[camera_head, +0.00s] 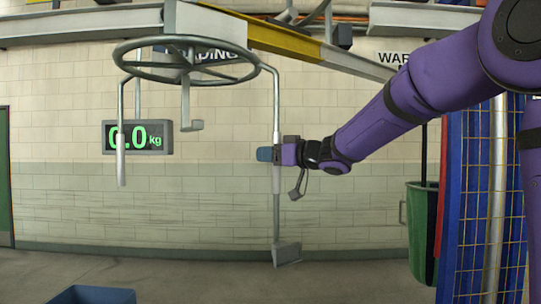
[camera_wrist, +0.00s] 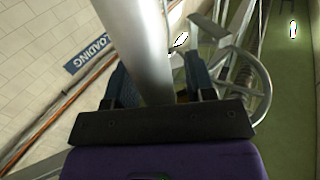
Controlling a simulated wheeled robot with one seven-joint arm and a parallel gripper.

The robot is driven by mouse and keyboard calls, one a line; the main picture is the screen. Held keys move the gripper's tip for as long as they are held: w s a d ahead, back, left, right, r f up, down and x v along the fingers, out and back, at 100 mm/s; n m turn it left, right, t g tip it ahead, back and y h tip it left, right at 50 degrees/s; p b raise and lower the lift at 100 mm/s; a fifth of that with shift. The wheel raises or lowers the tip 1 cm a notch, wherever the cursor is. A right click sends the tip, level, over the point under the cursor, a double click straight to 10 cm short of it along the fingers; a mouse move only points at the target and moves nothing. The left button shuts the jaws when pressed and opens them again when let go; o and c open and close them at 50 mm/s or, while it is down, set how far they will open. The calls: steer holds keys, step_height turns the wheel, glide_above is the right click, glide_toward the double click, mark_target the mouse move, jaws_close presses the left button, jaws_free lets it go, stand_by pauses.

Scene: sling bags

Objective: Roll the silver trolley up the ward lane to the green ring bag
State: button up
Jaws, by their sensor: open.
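The silver trolley (camera_head: 187,71) hangs below the overhead rail as a grey spoked ring with several rods pointing down. Its long right rod (camera_head: 277,110) ends in a flat plate (camera_head: 286,253) above the floor. My gripper (camera_head: 269,154) is open, its blue fingers at the middle of this rod. In the wrist view the silver rod (camera_wrist: 140,45) passes between the two open fingers (camera_wrist: 160,85); contact cannot be told. A green bag (camera_head: 422,235) with a rim hangs at the right, partly hidden by a red-edged blue panel.
Overhead rails, one with a yellow section (camera_head: 270,40), cross the top. A display (camera_head: 138,137) reads 0.0 kg. A blue grid panel (camera_head: 475,200) stands at the right. A blue bin (camera_head: 92,295) is at the lower left. The middle floor looks clear.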

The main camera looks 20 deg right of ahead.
jaws_close()
steer(key=shift+w+d, duration=0.2)
steer(key=shift+d, duration=0.4)
steer(key=shift+w+d, duration=0.15)
steer(key=shift+d, duration=0.45)
jaws_free()
steer(key=shift+a, duration=0.1)
steer(key=v, duration=1.1)
steer(key=shift+a, duration=0.15)
